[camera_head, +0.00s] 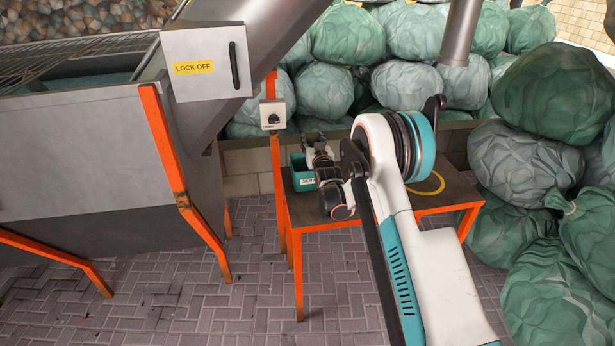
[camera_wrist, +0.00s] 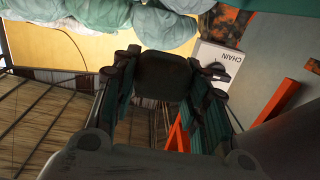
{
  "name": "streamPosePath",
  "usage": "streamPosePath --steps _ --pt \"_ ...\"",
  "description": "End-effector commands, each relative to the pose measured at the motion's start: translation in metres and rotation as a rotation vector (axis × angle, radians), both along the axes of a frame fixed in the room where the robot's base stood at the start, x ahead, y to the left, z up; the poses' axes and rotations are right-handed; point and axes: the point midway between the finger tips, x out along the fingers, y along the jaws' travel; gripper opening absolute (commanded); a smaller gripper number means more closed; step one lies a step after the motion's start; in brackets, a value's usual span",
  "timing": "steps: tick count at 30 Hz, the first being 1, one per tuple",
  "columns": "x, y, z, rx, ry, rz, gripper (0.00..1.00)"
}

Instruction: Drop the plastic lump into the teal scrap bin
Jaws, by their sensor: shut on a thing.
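The teal scrap bin (camera_head: 300,172) stands on the left part of the brown table, with its white label partly hidden by my arm. My gripper (camera_head: 318,146) is over or just behind the bin in the head view; its exact height above the bin is unclear. In the wrist view, my gripper (camera_wrist: 162,80) is shut on a dark, blocky plastic lump (camera_wrist: 162,74) between its two fingers. The lump cannot be told apart clearly in the head view. The bin is not visible in the wrist view.
The table (camera_head: 398,202) has an orange frame and a yellow ring (camera_head: 430,185) at its right. A grey control box (camera_head: 277,115) on an orange post stands close left of the gripper. A large grey machine (camera_head: 90,170) is left; green bags (camera_head: 545,95) are piled behind and right.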

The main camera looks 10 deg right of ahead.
Motion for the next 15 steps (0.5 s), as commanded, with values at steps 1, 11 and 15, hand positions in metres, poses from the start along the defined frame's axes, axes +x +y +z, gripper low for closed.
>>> streamPosePath --steps 1,11,15 --pt "0.000 0.000 -0.008 0.000 0.000 0.000 0.17" --pt "0.000 0.000 -0.018 0.000 0.000 0.000 0.17" --pt "0.000 0.000 -0.018 0.000 0.000 0.000 0.50"
